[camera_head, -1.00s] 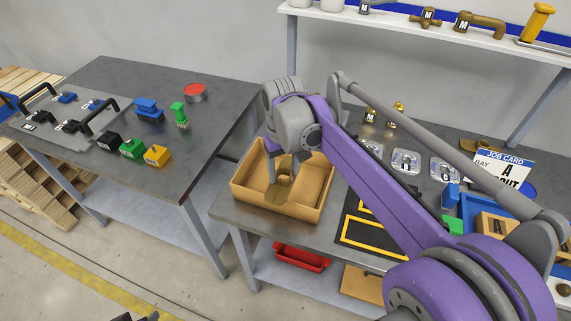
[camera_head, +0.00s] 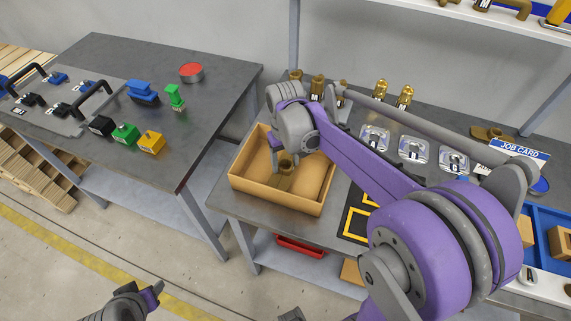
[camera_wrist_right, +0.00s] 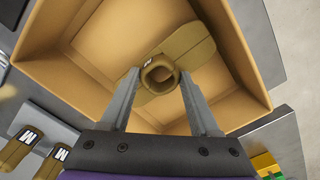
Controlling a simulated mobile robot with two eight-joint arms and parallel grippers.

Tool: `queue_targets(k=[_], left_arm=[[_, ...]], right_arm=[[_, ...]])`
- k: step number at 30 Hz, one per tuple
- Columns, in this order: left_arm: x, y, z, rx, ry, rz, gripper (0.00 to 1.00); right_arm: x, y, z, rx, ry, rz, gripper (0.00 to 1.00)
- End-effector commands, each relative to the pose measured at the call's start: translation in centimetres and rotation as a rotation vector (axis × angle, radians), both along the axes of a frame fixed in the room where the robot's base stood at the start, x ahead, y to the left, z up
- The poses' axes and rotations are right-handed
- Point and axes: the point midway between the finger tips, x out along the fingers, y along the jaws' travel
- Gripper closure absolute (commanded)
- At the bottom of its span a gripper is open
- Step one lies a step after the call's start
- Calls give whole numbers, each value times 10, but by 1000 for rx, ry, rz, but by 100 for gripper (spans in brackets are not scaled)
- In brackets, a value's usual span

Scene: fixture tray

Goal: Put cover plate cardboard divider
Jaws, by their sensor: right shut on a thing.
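A brass-coloured part (camera_wrist_right: 158,76) with a flat oval flange, a round hollow collar and an M label shows in the right wrist view. It is also visible inside the open cardboard box (camera_head: 265,197) in the head view. My right gripper (camera_wrist_right: 162,98) reaches down into the box, its two fingers shut on the collar. The flange is close above or on the box floor; I cannot tell which. No separate divider is clearly visible in the box. Part of my left arm with a purple-tipped end (camera_head: 150,296) shows low at the left; its jaws are unclear.
Silver plates (camera_head: 413,150) lie on the bench right of the box, by brass fittings (camera_head: 381,90) and a job card (camera_head: 520,153). A blue tray (camera_head: 548,228) is at far right. Left, across a gap, a grey table (camera_head: 200,120) holds coloured blocks and a red-topped can (camera_head: 191,72).

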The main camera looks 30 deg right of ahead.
Motion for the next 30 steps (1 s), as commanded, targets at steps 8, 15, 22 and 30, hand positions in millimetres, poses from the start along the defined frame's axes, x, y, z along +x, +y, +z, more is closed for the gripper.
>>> queue_targets(k=[8,15,22,30], left_arm=[[-1,0,-1,0,1,0,50],[-2,0,-5,0,3,0,50],[-1,0,-4,0,3,0,50],[-1,0,-2,0,1,0,50]], right_arm=[[0,0,-16,0,0,0,100],[0,0,-20,0,1,0,100],[0,0,-19,0,0,0,7],[0,0,-17,0,-1,0,7]])
